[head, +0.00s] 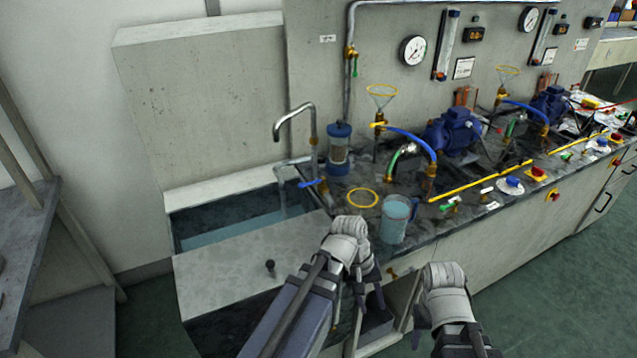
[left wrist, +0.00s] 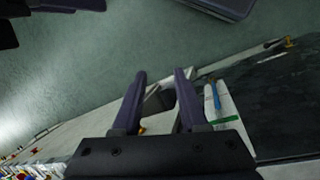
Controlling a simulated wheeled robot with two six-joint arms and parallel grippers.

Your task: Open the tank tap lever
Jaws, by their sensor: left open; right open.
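In the head view the open tank (head: 225,235) at the left of the bench holds water. A pipe spout pours into it, with a blue lever (head: 308,184) beside the spout. A small brass fitting (head: 392,272) shows at the bench's front edge. I cannot tell which is the tank tap. My left gripper (head: 366,280) is at the front edge, by the tank's right end, partly hidden by its own wrist. In the left wrist view its fingers (left wrist: 160,78) are apart. My right gripper (head: 440,285) is in front of the bench, its fingers mostly hidden.
A jug (head: 395,222) of water with a blue handle stands near the counter's front edge. A yellow ring (head: 362,197) lies behind it. Blue pumps (head: 452,130) and hoses fill the right. The floor (head: 560,290) ahead is clear.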

